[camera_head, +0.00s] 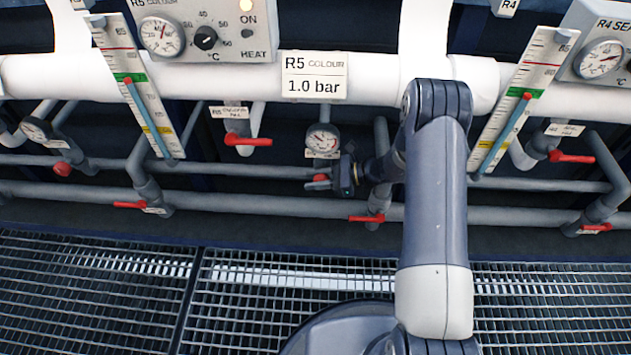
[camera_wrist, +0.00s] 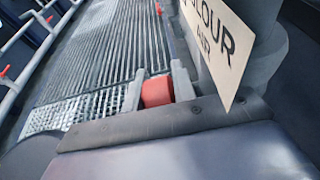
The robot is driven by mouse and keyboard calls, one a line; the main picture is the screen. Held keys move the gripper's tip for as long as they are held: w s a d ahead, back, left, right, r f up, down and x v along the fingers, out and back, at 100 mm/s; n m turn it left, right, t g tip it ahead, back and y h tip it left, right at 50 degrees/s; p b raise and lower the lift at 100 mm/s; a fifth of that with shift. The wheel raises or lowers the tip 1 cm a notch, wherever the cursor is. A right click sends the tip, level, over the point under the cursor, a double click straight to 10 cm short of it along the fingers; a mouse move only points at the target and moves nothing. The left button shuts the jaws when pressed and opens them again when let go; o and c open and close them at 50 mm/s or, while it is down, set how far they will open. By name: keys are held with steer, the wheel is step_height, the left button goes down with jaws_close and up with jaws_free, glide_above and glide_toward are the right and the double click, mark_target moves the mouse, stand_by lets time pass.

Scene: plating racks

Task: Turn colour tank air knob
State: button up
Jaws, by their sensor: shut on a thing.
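The red air knob (camera_wrist: 157,92) sits between the two pale fingers of my gripper (camera_wrist: 159,88) in the wrist view, with a finger against each side. A white plate (camera_wrist: 222,45) reading "...OLOUR AIR" hangs just to its right. In the head view my gripper (camera_head: 325,182) reaches left from my arm, below a small round gauge (camera_head: 323,138). Only a bit of the red knob (camera_head: 320,177) shows there; the gripper hides the rest. I cannot tell how far the knob is turned.
The R5 COLOUR sign (camera_head: 314,76) reads 1.0 bar on a white pipe. Red lever handles (camera_head: 248,140) and (camera_head: 367,218) stand on grey pipes nearby. A sight scale (camera_head: 140,85) is at the left. Grating (camera_head: 240,300) covers the floor in front.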

steer(key=y+b, duration=0.3)
steer(key=shift+d+y+b, duration=0.15)
steer(key=shift+y+b, duration=0.15)
steer(key=shift+d+r+y+b, duration=0.15)
steer(key=shift+r+y+b, duration=0.15)
steer(key=shift+y+b, duration=0.75)
steer(key=shift+r+y, duration=0.1)
steer(key=shift+y, duration=0.15)
steer(key=o, duration=0.7)
steer(key=shift+d, duration=0.15)
steer(key=p+v, duration=0.2)
steer(key=v, duration=0.5)
steer(key=shift+d, duration=0.15)
